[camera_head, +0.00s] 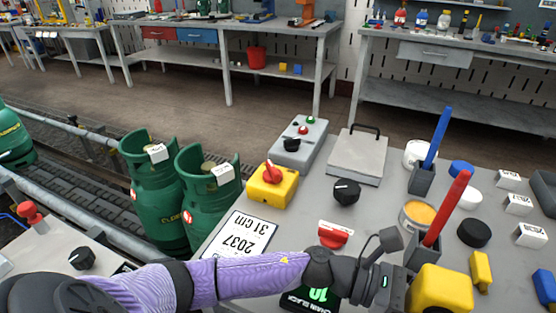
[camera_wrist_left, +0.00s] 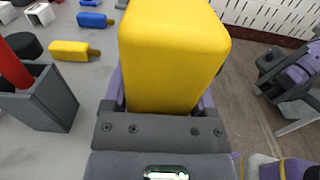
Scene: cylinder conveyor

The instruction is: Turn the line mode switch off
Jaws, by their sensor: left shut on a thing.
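My left gripper (camera_head: 398,288) is shut on a yellow block (camera_head: 441,290) above the front of the table; the block also fills the middle of the left wrist view (camera_wrist_left: 172,55). No readable label marks which control is the line mode switch. A grey box (camera_head: 311,137) carries a black knob (camera_head: 291,145), a red button and a green button. A yellow box (camera_head: 287,190) with a red rotary handle (camera_head: 271,173) stands in front of it. A loose-standing black knob (camera_head: 346,191) is to its right. My left gripper is to the right of and nearer than these controls. My right gripper is not seen.
Green gas cylinders (camera_head: 209,195) stand on the conveyor at left. A scale-like plate (camera_head: 357,156) lies behind the black knob. Holders with a blue and a red stick (camera_head: 447,208), cups, caps and small blocks crowd the right. A printed card (camera_head: 239,238) lies at front left.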

